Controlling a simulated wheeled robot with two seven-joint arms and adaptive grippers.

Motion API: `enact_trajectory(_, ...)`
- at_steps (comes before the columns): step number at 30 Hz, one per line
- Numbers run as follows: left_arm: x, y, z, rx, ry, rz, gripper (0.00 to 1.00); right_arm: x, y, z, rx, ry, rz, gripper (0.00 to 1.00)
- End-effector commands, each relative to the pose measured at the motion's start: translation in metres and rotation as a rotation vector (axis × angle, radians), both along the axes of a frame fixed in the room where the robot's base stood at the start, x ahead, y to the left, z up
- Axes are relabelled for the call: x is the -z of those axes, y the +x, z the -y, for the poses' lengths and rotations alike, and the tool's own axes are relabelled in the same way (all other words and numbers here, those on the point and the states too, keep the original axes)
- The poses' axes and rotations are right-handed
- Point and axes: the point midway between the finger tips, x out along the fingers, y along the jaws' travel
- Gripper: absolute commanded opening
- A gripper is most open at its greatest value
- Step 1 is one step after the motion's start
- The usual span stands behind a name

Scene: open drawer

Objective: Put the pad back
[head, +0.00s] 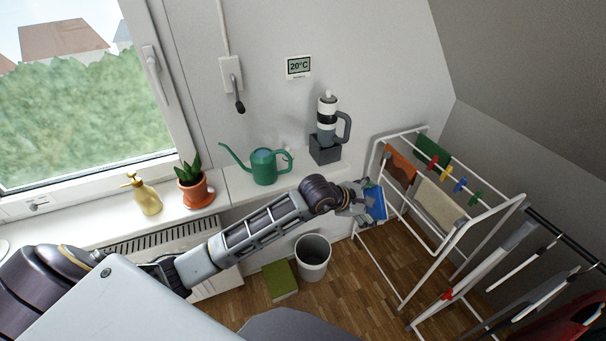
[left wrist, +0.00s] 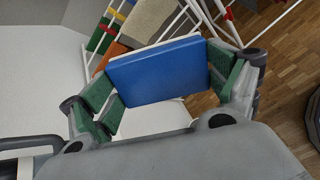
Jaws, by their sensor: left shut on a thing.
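A blue pad (head: 376,204) with a pale edge is held in my left gripper (head: 366,203), in front of the drying rack's left side. In the left wrist view the blue pad (left wrist: 160,72) sits between the two green-lined fingers of my left gripper (left wrist: 165,85), which is shut on it. A grey-black device with a handle (head: 328,122) stands on a dark block-shaped base (head: 325,150) on the sill, behind and left of the gripper. My right gripper is in neither view.
A white drying rack (head: 462,225) with cloths and coloured pegs stands right of the gripper. A bin (head: 313,260) and green box (head: 280,280) are on the floor.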

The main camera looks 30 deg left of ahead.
Motion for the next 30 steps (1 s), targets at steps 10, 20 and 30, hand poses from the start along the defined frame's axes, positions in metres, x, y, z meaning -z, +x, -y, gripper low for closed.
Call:
enact_trajectory(10,-0.002,0.003,-0.004,-0.008,0.085,-0.1,0.65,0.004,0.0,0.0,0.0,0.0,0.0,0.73)
enact_trajectory(20,-0.005,0.003,-0.018,-0.06,0.165,-0.213,0.65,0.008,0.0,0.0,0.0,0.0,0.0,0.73)
enact_trajectory(30,-0.011,0.004,-0.048,-0.167,0.245,-0.357,0.65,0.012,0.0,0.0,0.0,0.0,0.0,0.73)
